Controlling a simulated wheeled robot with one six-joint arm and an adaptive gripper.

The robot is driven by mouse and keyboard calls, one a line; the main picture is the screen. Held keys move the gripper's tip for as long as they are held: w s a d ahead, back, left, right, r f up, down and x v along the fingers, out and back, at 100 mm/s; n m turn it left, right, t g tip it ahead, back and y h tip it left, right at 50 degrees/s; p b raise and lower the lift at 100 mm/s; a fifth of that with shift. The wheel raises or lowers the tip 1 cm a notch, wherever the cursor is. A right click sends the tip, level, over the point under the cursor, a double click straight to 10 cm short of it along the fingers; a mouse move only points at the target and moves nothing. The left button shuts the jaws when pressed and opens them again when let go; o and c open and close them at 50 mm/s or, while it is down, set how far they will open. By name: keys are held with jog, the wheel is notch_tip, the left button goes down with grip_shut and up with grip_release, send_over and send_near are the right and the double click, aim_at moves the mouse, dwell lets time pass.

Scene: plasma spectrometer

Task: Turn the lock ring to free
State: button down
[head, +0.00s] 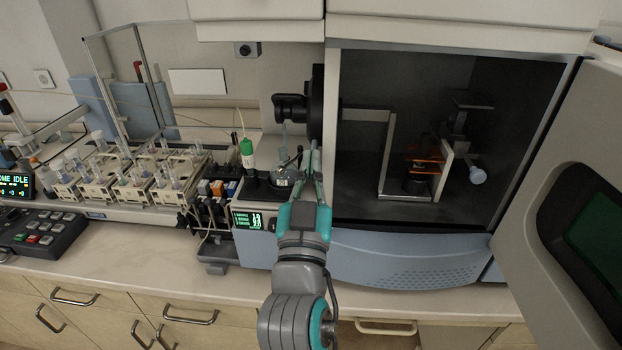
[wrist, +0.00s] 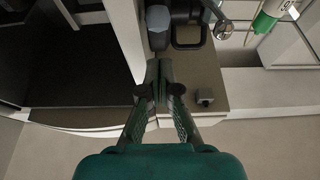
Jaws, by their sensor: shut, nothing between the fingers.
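A black round part (head: 316,102), which looks like the lock ring seen nearly edge-on, sits on the left side wall of the spectrometer's open chamber. A black block-like fitting (head: 290,108) sticks out to its left. My gripper (head: 312,150) is just below the ring in the head view, fingers pointing up, shut and empty. In the wrist view the closed fingertips (wrist: 159,72) are just short of a grey-blue tab (wrist: 158,20) and a black looped part (wrist: 189,30). I cannot tell whether they touch, or the ring's turn position.
The chamber (head: 400,205) is open, its door (head: 545,190) swung out right. Left of my gripper stand a green-capped bottle (head: 247,152), a glass vessel (head: 284,178) and a small display (head: 250,219). Racks of tubes (head: 130,190) fill the left bench.

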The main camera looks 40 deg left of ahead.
jog(key=s+d+f, duration=0.4)
jog(key=s+f, duration=0.2)
jog(key=f, duration=0.1)
jog(key=s+d+f+g+h, duration=0.1)
jog(key=s+d+f+h, duration=0.1)
jog(key=d+f, duration=0.95)
jog(key=s+d+f+g+h, duration=0.1)
jog(key=s+d+f+h, duration=0.1)
jog(key=d+f, duration=0.95)
jog(key=s+d+f+m+g+h, duration=0.1)
jog(key=s+d+f+m+h, duration=0.1)
jog(key=s+d, duration=0.7)
jog(key=s+d+f+m+g+h, duration=0.1)
jog(key=s+d+m+h, duration=0.3)
jog(key=s+d, duration=0.5)
jog(key=s+f+h, duration=0.1)
jog(key=s, duration=0.4)
jog(key=shift+d+h, duration=0.2)
jog(key=shift+h, duration=0.1)
